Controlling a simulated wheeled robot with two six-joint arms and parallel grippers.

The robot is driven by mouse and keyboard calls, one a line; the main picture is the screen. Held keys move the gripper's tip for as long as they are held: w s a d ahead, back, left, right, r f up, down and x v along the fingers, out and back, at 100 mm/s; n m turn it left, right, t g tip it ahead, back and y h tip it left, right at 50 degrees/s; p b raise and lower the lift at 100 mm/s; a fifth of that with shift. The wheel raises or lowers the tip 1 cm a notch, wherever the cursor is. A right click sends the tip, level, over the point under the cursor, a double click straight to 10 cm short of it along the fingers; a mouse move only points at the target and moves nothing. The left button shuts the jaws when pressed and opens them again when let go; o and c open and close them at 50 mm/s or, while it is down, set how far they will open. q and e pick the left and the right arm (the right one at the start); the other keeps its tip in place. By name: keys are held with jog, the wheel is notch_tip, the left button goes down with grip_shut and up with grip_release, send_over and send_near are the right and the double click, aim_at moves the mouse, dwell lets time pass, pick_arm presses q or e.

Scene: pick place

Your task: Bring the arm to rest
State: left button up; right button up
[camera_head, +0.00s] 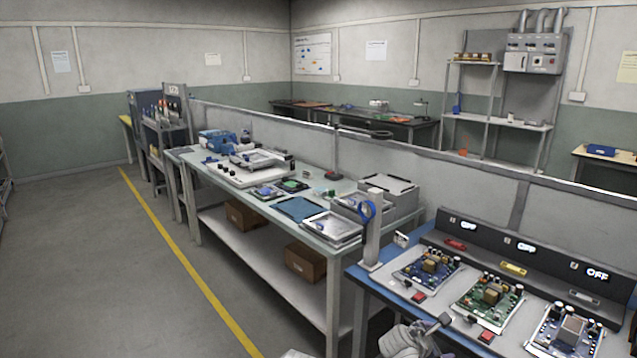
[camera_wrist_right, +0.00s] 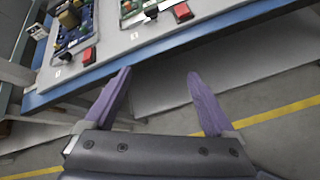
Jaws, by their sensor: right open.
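My right gripper (camera_wrist_right: 160,95) is open and empty in the right wrist view, its two purple fingers spread apart. It hangs just in front of the blue front edge of a workbench (camera_wrist_right: 165,45), with the floor and a lower shelf seen between the fingers. In the head view part of my right arm (camera_head: 410,338) shows at the bottom, beside that bench's front edge. The right fingertips are not clearly made out there. My left gripper is in neither view.
The bench carries several circuit boards (camera_head: 487,302) with red buttons (camera_head: 486,337), and a display panel (camera_head: 525,262) behind them. A grey post (camera_head: 374,232) stands at its left corner. A longer table (camera_head: 215,178) with equipment lies beyond. Open floor (camera_head: 90,260) is at the left.

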jog(key=s+a+f+m+g+y, duration=0.45)
jog(key=s+a+m, duration=0.4)
jog(key=a, duration=0.35)
jog(key=s+a+f+m+g+y, duration=0.3)
jog(key=s+a+f+m, duration=0.2)
jog(key=s+a+m, duration=0.45)
notch_tip(320, 180, up, 13)
jog(key=a+n+p, duration=0.1)
jog(key=a+p, duration=0.1)
jog(key=p, duration=1.1)
jog(key=shift+w, duration=0.15)
